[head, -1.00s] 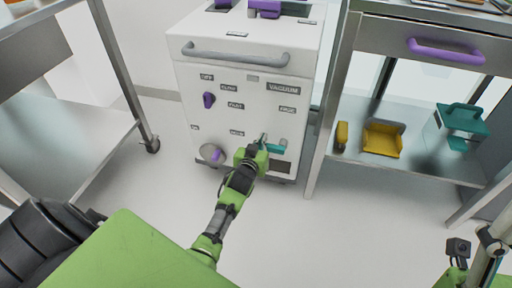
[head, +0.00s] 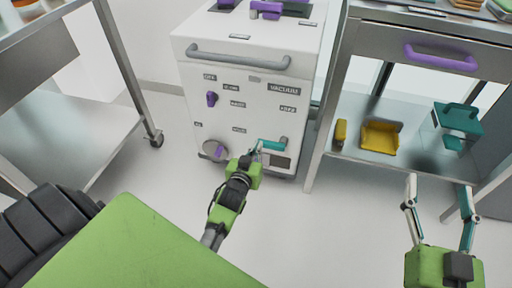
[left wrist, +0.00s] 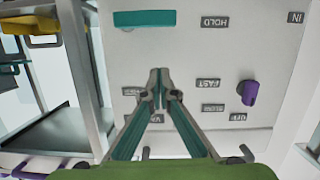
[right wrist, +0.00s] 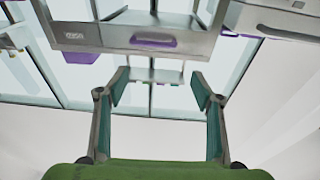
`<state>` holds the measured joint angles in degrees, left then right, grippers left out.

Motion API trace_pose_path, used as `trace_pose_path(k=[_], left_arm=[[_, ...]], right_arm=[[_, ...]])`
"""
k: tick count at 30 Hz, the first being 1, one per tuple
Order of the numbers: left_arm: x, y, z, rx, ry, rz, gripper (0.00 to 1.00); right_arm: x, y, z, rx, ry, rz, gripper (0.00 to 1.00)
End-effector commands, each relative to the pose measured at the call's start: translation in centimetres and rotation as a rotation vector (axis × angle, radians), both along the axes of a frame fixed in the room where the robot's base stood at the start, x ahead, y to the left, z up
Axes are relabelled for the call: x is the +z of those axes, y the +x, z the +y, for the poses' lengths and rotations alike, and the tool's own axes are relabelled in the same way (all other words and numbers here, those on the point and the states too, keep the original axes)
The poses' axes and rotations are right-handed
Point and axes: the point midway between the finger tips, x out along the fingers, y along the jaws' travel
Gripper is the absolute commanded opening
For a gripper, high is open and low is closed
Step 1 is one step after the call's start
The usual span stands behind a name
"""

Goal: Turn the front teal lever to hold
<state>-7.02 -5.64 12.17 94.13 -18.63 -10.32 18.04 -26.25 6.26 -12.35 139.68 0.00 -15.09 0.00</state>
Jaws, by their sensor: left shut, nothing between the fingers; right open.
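The teal lever (head: 272,145) is on the lower front of the white vacuum cabinet (head: 230,75). Its bar lies roughly level, and it also shows at the top of the left wrist view (left wrist: 145,18), beside an upside-down HOLD label (left wrist: 215,21). My left gripper (head: 257,152) is at the lever's left end in the head view; I cannot tell whether it touches. In the left wrist view its fingertips (left wrist: 158,85) are together and empty, apart from the bar in the picture. My right gripper (head: 438,186) is open and empty, low at the right.
A purple knob (head: 211,98) and a round dial (head: 215,150) are on the same cabinet front. A metal shelf unit (head: 400,158) at the right holds yellow and teal items. Another metal cart (head: 75,140) stands at the left. Floor in front is clear.

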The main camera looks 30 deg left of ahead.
Motion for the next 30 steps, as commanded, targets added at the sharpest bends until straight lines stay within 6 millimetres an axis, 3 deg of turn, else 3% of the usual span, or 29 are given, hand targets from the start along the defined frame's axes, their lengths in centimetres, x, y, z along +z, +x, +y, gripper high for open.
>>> trace_pose_path(k=[9, 25, 28, 30], left_arm=[[0.4, -1.5, -0.4, 0.000, 0.000, 0.000, 0.00], [0.4, -1.5, -0.5, 0.000, 0.000, 0.000, 0.00], [1.4, -1.5, -0.9, -0.015, 0.010, -0.012, 0.00], [3.3, -1.8, -1.8, -0.045, 0.028, -0.031, 0.00]], right_arm=[[-3.0, 0.0, -0.4, -0.008, -0.035, 0.135, 0.61], [-3.0, 0.0, -0.4, -0.008, -0.036, 0.136, 0.61], [-3.1, 0.0, -0.4, -0.008, -0.036, 0.137, 0.61], [-3.1, 0.0, -0.4, -0.008, -0.036, 0.137, 0.61]])
